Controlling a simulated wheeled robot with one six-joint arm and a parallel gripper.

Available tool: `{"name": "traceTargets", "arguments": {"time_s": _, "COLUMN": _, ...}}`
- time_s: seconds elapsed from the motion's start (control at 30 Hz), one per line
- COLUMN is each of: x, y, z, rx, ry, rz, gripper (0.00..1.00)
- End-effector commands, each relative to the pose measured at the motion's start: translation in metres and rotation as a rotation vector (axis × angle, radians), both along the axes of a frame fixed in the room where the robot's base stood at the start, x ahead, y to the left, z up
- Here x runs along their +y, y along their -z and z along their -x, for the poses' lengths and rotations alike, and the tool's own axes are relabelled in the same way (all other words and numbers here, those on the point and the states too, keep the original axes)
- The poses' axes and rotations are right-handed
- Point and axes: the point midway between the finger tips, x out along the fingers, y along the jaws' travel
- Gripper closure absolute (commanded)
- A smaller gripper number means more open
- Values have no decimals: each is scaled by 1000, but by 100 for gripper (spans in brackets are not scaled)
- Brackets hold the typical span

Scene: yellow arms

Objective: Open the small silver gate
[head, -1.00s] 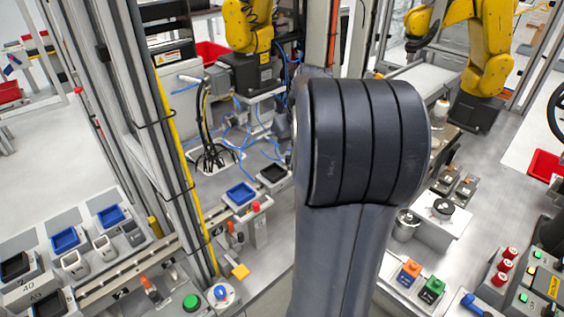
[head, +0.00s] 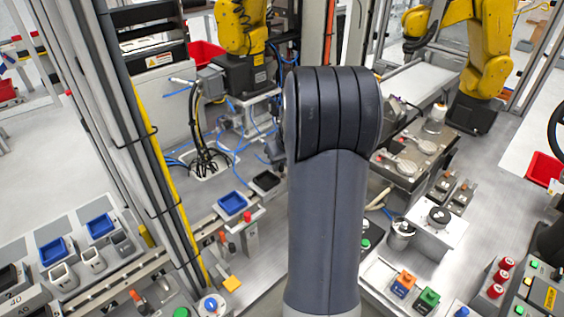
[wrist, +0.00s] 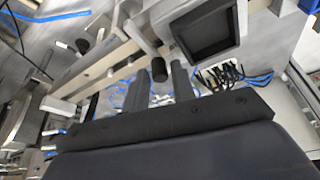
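My gripper (wrist: 158,88) is in the wrist view, its two dark fingers apart with a gap between them. A silver post with a black cylindrical end (wrist: 158,68) shows in line with this gap, just beyond or between the fingertips; contact cannot be told. The post stands by a long silver bar (wrist: 100,68), which may be part of the small silver gate; I cannot tell for sure. In the head view my own dark arm link fills the middle and hides my gripper and whatever is behind it.
A black square tray in a grey frame (wrist: 207,40) is close on the right of the fingers. Blue cables (head: 235,155) lie behind my arm. A blue tray (head: 232,203) stands to the left, and a yellow arm (head: 240,30) at the back. Button boxes (head: 428,300) are at front right.

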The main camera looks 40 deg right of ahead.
Motion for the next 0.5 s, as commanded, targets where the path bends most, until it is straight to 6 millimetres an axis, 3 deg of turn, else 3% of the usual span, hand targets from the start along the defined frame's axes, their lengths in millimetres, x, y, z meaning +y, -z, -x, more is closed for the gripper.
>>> {"name": "traceTargets", "arguments": {"time_s": 0.3, "x": 0, "y": 0, "z": 0, "rx": 0, "ry": 0, "rz": 0, "gripper": 100}}
{"name": "traceTargets", "arguments": {"time_s": 0.5, "x": 0, "y": -1, "z": 0, "rx": 0, "ry": 0, "rz": 0, "gripper": 100}}
